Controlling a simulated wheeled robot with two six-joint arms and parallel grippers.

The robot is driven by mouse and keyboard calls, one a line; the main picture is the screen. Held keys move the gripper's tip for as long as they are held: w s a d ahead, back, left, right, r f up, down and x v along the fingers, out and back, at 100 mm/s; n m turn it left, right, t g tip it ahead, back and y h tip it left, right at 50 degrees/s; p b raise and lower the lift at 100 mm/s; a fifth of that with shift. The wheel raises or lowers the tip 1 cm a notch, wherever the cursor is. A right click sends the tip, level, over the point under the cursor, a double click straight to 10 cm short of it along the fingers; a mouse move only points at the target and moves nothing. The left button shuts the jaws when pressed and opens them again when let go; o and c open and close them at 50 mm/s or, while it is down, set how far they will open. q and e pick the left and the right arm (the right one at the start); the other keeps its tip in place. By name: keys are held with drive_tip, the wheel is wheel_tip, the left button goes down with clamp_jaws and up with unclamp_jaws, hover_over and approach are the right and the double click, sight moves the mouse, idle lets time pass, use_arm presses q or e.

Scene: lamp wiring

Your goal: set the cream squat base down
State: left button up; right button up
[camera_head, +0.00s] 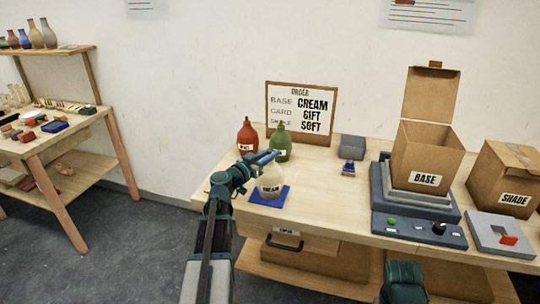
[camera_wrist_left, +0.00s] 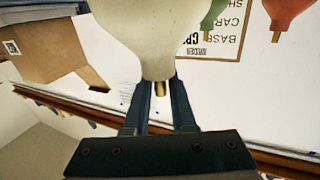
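The cream squat base (camera_head: 270,183), a round bottle-like body labelled CREAM, stands upright at the blue mat (camera_head: 258,199) near the table's front edge. I cannot tell whether its bottom touches the mat or hangs just above it. My left gripper (camera_head: 267,159) comes in from the left at the top of the base. In the left wrist view its fingers (camera_wrist_left: 160,100) are on either side of the cream base's (camera_wrist_left: 150,35) narrow neck, with the brass tip between them. They look shut on it. My right gripper's fingers are not in view; only a dark arm part shows at the bottom.
A red base (camera_head: 247,138) and a green base (camera_head: 281,145) stand just behind. The order board (camera_head: 300,112) reads CREAM, GIFT, SOFT. The open BASE box (camera_head: 428,155) sits on a grey stand to the right, beside the SHADE box (camera_head: 508,175).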

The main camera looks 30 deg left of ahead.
use_arm(q)
drive_tip(key=shift+o, duration=1.4)
drive_tip(key=shift+r, duration=0.15)
drive_tip(key=shift+s, duration=0.3)
drive_tip(key=s+a, duration=0.1)
drive_tip(key=s, duration=1)
drive_tip(key=shift+s+a, duration=0.15)
drive_tip(key=shift+a, duration=0.25)
